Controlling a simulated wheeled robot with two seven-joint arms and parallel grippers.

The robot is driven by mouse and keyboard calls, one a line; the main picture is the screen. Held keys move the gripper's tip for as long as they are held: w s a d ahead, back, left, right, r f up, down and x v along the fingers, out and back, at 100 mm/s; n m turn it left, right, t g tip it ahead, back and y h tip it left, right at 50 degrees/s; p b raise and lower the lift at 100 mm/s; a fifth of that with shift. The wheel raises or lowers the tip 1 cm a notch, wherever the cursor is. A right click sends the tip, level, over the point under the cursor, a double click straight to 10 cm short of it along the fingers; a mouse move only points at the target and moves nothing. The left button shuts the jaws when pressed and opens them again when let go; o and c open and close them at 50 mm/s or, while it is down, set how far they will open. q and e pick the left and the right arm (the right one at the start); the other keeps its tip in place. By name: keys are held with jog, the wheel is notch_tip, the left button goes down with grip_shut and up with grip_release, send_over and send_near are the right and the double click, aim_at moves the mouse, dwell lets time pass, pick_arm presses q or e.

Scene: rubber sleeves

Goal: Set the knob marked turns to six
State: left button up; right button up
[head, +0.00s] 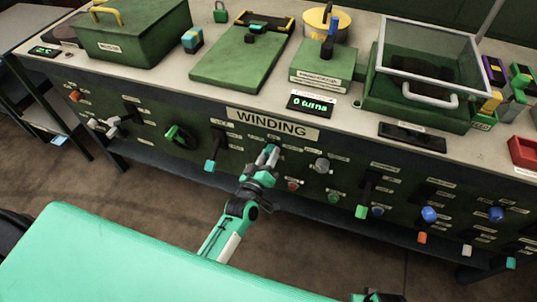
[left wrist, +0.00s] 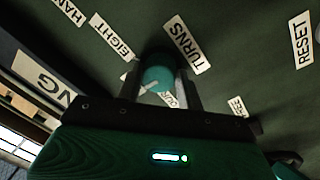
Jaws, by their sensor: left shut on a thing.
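The knob (left wrist: 157,72) is a round teal knob with a pale mark, beside the label TURNS (left wrist: 187,45) in the left wrist view. My left gripper (left wrist: 161,88) is shut on it, one finger on each side. The pale mark lies toward the lower left of that view. The label EIGHT (left wrist: 112,38) is readable; other number labels near the knob are partly hidden by the fingers. In the head view my left gripper (head: 268,156) reaches the panel under the WINDING sign (head: 272,124). The display (head: 310,104) above reads "0 turns".
The panel carries a grey knob (head: 321,165) just right of my gripper and a teal-handled lever (head: 211,165) to its left. A RESET label (left wrist: 301,40) shows at the right in the wrist view. A lidded green bin (head: 418,112) stands on the bench.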

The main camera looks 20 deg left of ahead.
pick_arm(q)
jog(key=shift+n, duration=0.4)
jog(key=o, duration=1)
jog(key=s+a, duration=0.1)
jog(key=s, duration=1.2)
jog(key=shift+s+f, duration=0.35)
jog(key=shift+f, duration=0.1)
jog(key=shift+a, duration=0.1)
